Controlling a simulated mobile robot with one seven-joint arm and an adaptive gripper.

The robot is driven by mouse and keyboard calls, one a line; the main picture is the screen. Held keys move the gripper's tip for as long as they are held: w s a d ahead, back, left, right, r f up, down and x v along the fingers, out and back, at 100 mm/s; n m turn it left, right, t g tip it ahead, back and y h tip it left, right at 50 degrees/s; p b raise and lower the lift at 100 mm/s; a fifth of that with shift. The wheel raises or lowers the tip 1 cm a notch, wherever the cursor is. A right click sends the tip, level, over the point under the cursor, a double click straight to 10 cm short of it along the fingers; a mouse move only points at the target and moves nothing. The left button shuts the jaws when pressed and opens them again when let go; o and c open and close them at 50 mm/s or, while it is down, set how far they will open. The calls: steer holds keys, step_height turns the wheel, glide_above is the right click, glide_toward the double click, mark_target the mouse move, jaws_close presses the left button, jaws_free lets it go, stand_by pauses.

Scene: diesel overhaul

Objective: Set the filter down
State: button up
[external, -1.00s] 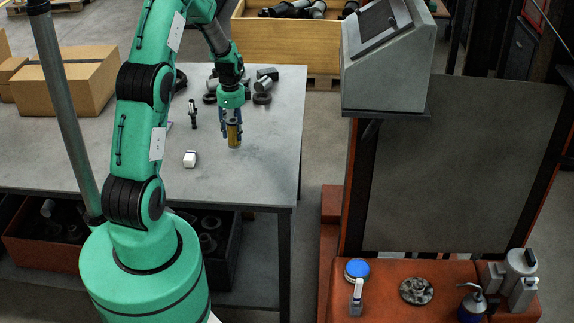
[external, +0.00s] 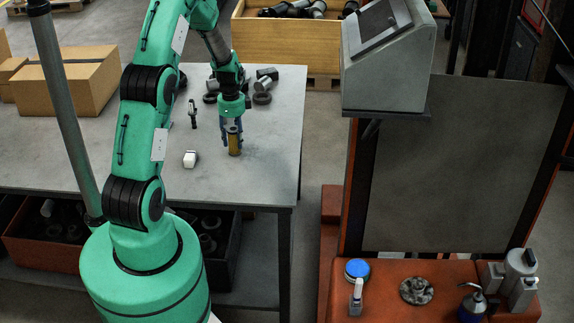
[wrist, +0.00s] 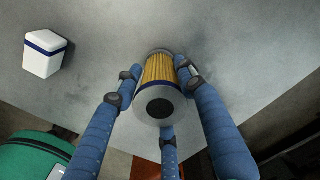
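The filter (external: 234,143) is a yellow pleated cylinder with grey end caps. It stands upright at the grey table top, near the table's right side. My gripper (external: 232,132) points down from above with its blue fingers around the filter's upper part. In the wrist view, the filter (wrist: 160,75) lies between the fingers of my gripper (wrist: 157,78), which close in on its sides. Its near cap with a dark round centre faces the camera. The filter's foot looks to be at the table surface, but I cannot tell whether it touches.
A white box with a blue band (external: 190,159) stands left of the filter on the table (external: 265,170). A dark upright part (external: 193,113) and several dark cylindrical parts (external: 262,98) lie behind. The table is clear to the filter's right and front.

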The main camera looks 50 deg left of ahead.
steer(key=o, duration=0.4)
steer(key=shift+r, duration=0.15)
steer(key=shift+r+p, duration=0.4)
steer(key=shift+r, duration=5.55)
